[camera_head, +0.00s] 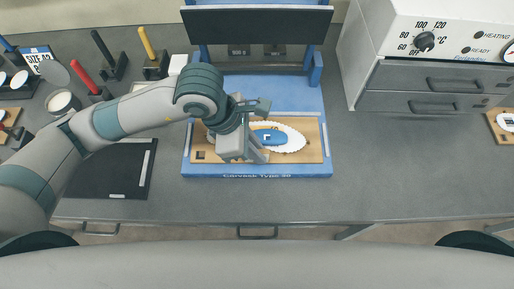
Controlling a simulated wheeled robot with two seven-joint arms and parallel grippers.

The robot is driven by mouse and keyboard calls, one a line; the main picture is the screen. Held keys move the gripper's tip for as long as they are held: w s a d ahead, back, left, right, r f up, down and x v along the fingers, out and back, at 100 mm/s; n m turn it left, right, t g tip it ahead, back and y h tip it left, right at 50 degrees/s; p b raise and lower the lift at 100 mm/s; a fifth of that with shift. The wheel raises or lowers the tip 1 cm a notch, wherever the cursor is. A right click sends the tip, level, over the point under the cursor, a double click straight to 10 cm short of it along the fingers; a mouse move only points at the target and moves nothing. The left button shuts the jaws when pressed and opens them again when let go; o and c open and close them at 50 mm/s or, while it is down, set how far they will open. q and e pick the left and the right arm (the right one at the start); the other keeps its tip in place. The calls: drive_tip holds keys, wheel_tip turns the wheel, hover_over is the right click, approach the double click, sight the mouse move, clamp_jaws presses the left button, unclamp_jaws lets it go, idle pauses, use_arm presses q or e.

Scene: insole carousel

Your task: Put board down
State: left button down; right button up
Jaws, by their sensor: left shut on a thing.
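A light wooden board (313,150) is in the blue press (257,170) marked "Convect Type 20", over its base. Whether it rests there or is slightly above cannot be told. On the board are a white scalloped-edged piece (296,137) and a blue piece (268,137). My left gripper (258,132) is over the board's middle, shut on the board. The gripper hides part of the board, and the exact grip point is not clear. My right gripper is not in view.
The press's raised dark plate (257,24) stands behind the board. A white oven (440,50) with grey drawers is at right. A black mat (115,172) lies at left, with several handled tools (105,50) behind it. The grey bench (410,165) is clear at right front.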

use_arm(q)
drive_tip(key=c, duration=1.8)
unclamp_jaws()
drive_tip(key=shift+r, duration=0.1)
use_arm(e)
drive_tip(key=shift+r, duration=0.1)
use_arm(q)
drive_tip(key=shift+a+r, duration=0.2)
drive_tip(key=shift+r, duration=0.2)
drive_tip(key=b+v, duration=0.2)
drive_tip(key=v, duration=0.3)
drive_tip(key=shift+a+r, duration=0.1)
drive_tip(key=shift+r, duration=0.1)
drive_tip(key=shift+b+v, duration=0.55)
drive_tip(key=shift+v, duration=2.25)
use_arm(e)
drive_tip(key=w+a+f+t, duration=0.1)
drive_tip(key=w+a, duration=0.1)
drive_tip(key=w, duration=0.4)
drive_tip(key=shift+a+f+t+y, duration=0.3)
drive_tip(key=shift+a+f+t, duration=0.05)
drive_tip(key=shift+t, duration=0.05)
